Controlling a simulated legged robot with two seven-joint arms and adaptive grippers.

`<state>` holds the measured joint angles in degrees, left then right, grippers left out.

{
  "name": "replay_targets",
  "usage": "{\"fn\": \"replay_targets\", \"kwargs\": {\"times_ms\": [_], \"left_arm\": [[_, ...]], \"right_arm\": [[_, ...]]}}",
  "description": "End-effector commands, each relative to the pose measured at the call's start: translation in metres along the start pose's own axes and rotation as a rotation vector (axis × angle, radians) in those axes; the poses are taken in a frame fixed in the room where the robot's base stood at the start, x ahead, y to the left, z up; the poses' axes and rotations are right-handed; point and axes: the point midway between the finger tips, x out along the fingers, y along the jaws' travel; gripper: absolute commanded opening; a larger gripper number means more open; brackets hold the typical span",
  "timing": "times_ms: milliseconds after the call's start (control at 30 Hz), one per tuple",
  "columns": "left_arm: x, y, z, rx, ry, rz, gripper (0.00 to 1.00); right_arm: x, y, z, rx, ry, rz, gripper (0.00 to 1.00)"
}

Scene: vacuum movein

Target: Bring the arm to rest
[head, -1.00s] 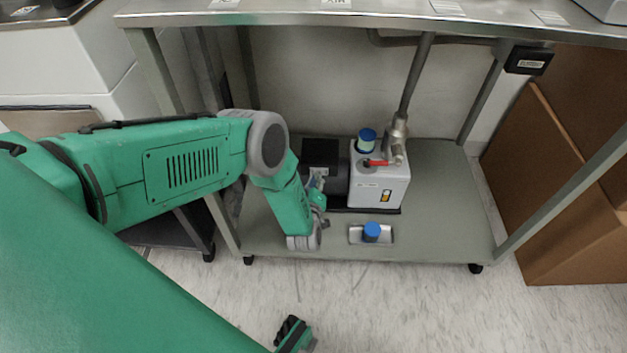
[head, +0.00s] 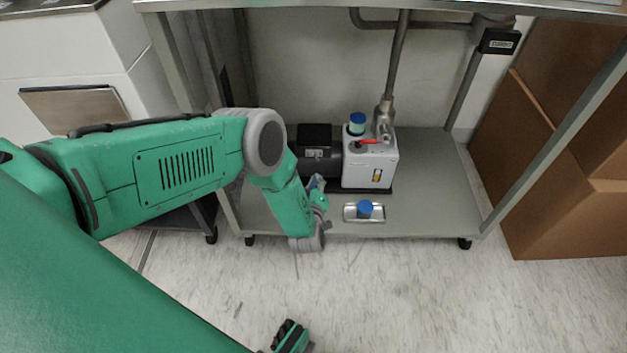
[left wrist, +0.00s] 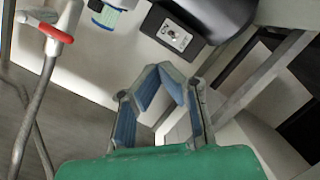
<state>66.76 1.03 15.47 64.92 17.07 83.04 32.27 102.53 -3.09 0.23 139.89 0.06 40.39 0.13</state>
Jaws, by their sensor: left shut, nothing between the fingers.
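My left arm comes in from the left and reaches under the bench. My left gripper (head: 319,188) is in front of the black motor end of a vacuum pump (head: 368,169) on the lower shelf. In the left wrist view its blue-padded fingers (left wrist: 160,68) meet at the tips, shut with nothing between them. The motor's black switch box (left wrist: 176,35) is just beyond the fingers, apart from them in the picture. The pump has a red valve handle (head: 369,141) and a blue-capped bottle (head: 357,124) on top.
The steel bench's lower shelf (head: 430,205) surrounds the pump, with bench legs at both sides. A small metal tray (head: 350,215) holding a blue-capped item (head: 365,209) lies in front of the pump. Cardboard boxes (head: 540,170) stand at right.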

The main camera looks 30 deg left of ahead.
Motion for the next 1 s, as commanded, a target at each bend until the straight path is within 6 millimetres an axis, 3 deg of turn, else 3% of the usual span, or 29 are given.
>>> {"fn": "replay_targets", "kwargs": {"times_ms": [500,667,767,867,1000], "left_arm": [[-0.001,0.002,0.0,0.003,0.002,0.001,0.0],[-0.01,0.004,0.009,0.052,-0.075,-0.01,0.0],[-0.031,0.003,0.021,0.153,-0.221,-0.033,0.0],[-0.068,-0.004,0.029,0.303,-0.422,-0.063,0.0],[-0.137,-0.023,0.019,0.537,-0.711,-0.106,0.0]], "right_arm": [[0.0,-0.001,0.0,-0.001,0.001,-0.001,0.68],[0.0,0.0,0.0,-0.001,0.001,0.0,0.68],[0.0,0.0,0.0,0.0,0.001,0.0,0.68],[0.0,0.0,0.0,-0.001,0.001,0.0,0.68],[0.0,0.0,0.0,-0.001,0.001,-0.001,0.68]]}}
